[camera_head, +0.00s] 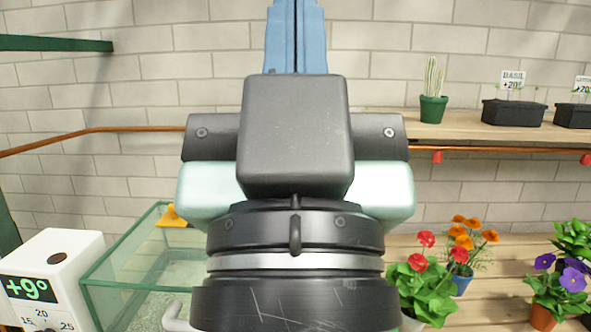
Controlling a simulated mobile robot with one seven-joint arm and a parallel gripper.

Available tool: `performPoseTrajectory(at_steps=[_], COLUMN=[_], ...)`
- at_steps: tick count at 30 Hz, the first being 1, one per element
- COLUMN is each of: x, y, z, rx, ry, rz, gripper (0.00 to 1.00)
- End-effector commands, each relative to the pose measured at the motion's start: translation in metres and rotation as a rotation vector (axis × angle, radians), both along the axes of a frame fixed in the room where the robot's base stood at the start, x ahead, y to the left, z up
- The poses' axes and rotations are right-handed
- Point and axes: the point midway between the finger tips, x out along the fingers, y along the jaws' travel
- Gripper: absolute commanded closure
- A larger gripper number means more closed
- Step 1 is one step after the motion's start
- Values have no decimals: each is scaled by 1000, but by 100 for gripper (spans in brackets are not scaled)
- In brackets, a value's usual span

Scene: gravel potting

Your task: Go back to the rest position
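My gripper (296,30) fills the middle of the head view and points up and away from the camera. Its two blue fingers stand side by side with no visible gap between them, so it looks shut. The top ends of the fingers are cut off by the picture edge. I see nothing held between the visible parts of the fingers. The dark wrist and pale green gripper body hide much of the area behind them.
A glass tank (112,284) stands at lower left with a yellow-orange object (173,216) at its rim. A white device (52,262) reading +9° is beside it. Potted flowers (425,285) stand right. A shelf (455,128) holds a cactus (433,88) and dark planters (513,112).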

Motion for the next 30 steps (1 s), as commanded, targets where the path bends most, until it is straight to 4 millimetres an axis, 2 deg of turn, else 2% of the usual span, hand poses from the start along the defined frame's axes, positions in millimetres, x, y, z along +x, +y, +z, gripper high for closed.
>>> performPoseTrajectory(at_steps=[1, 9, 15, 20, 30], x=[0, 0, 0, 0, 0], y=[0, 0, 1, 1, 1], z=[34, 119, 167, 182, 184], rx=[0, 0, 0, 0, 0], ry=[0, 0, 1, 1, 1], rz=[0, 1, 1, 1, 1], gripper=[100, 100, 100, 100, 100])
